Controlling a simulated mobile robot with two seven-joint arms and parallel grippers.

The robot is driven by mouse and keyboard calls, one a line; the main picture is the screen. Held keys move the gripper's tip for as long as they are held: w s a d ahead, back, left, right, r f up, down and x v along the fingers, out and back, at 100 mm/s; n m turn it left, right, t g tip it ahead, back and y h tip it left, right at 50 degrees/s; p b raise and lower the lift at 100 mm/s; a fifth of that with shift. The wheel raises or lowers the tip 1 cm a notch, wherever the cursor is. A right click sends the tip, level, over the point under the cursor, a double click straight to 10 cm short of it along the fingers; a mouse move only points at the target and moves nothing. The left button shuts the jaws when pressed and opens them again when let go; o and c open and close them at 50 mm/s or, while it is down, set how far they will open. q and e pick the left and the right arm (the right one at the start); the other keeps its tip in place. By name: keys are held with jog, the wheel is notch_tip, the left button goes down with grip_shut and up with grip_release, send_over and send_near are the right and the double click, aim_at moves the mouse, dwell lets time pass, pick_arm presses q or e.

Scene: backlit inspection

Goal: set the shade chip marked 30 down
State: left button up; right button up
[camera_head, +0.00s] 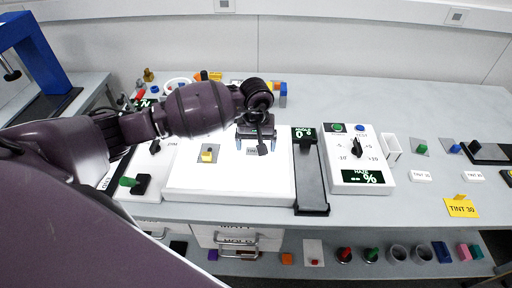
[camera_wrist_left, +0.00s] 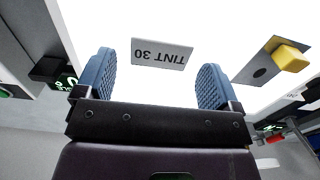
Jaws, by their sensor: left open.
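My left gripper (camera_head: 255,134) is open over the bright white light panel (camera_head: 180,180), with blue fingers. In the left wrist view the open fingers (camera_wrist_left: 155,85) have nothing between them. Beyond the fingertips a pale grey plate marked TINT 30 (camera_wrist_left: 162,54) lies on the panel, upside down in that view. I cannot tell whether this is a chip or a label. A grey plate with a yellow knob (camera_head: 207,155) lies on the panel left of the gripper; it also shows in the wrist view (camera_wrist_left: 291,58), with a dark spot. My right gripper is not in view.
A haze meter (camera_head: 358,176) with a dial and a black angle device (camera_head: 311,183) stand right of the panel. A yellow TINT 30 card (camera_head: 461,209) lies at the far right. A blue frame (camera_head: 38,52) stands at the left. The table behind the meter is clear.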

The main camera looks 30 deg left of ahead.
pick_arm(q)
notch_tip(320, 180, up, 10)
jog(key=b, duration=0.1)
jog(key=shift+r, duration=0.15)
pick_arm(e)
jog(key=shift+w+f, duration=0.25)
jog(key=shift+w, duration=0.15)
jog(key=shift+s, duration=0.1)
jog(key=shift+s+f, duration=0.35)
